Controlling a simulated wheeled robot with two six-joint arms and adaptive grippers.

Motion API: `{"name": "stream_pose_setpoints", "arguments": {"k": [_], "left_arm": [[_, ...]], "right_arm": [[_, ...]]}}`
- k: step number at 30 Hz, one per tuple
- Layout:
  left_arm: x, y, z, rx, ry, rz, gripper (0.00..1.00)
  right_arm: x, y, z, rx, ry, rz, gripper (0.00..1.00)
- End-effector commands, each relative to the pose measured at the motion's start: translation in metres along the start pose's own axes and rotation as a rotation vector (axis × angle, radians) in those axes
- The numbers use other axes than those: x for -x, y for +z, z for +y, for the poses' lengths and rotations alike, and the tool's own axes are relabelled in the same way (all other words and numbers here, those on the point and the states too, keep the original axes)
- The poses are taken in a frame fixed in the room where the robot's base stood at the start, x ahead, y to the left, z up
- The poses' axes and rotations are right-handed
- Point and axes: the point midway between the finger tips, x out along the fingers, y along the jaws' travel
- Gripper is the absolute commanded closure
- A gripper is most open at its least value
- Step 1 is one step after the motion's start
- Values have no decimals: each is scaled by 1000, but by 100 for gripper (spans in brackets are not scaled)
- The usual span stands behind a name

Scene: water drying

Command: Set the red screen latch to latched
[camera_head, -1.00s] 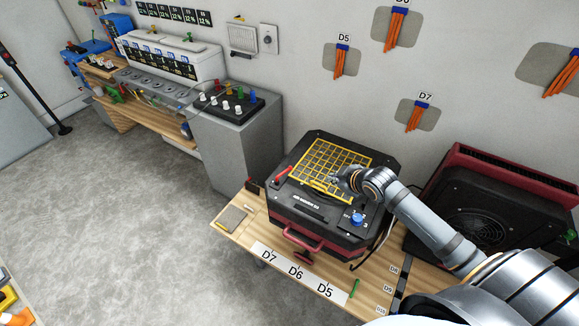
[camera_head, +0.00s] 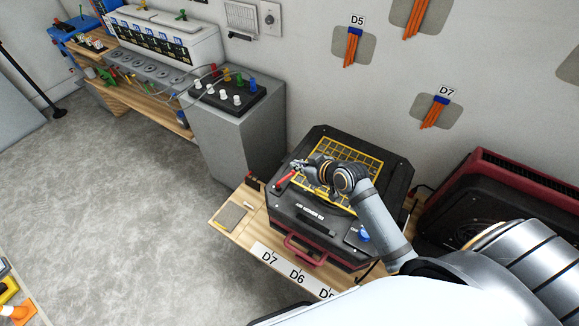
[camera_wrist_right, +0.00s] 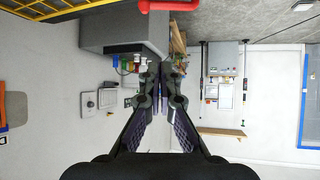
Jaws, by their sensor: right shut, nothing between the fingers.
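The red screen latch (camera_head: 285,181) is a short red lever at the left edge of the yellow screen (camera_head: 316,190) on top of the black air-blower box (camera_head: 313,217). In the head view it lies slanted, its upper end close to my right gripper (camera_head: 297,164). In the right wrist view a red bar, the latch (camera_wrist_right: 168,5), shows at the top edge, beyond the fingertips. My right gripper is shut and empty; it also shows in the right wrist view (camera_wrist_right: 160,72). I cannot tell whether it touches the latch. My left gripper is not in view.
The box stands on a wooden table (camera_head: 234,236) with a white label strip. A blue knob (camera_head: 363,236) is at its front right. A grey cabinet (camera_head: 235,135) stands to the left, and a red-and-black unit (camera_head: 480,220) to the right.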

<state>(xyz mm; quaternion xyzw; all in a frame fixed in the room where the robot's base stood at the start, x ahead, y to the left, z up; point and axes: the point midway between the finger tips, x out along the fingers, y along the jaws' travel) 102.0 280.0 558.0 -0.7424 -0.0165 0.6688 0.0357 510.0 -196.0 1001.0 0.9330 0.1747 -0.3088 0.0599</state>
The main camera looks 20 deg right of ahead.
Motion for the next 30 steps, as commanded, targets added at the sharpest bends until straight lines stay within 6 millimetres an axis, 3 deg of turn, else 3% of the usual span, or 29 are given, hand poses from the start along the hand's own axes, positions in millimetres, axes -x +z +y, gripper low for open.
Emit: {"name": "stream_pose_setpoints", "arguments": {"k": [14,21,30], "left_arm": [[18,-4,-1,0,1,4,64],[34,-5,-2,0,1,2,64],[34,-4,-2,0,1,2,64]], "right_arm": [[-96,-3,-1,-1,-2,1,100],[-81,30,0,1,-1,-1,100],[-80,38,0,2,0,0,100]]}}
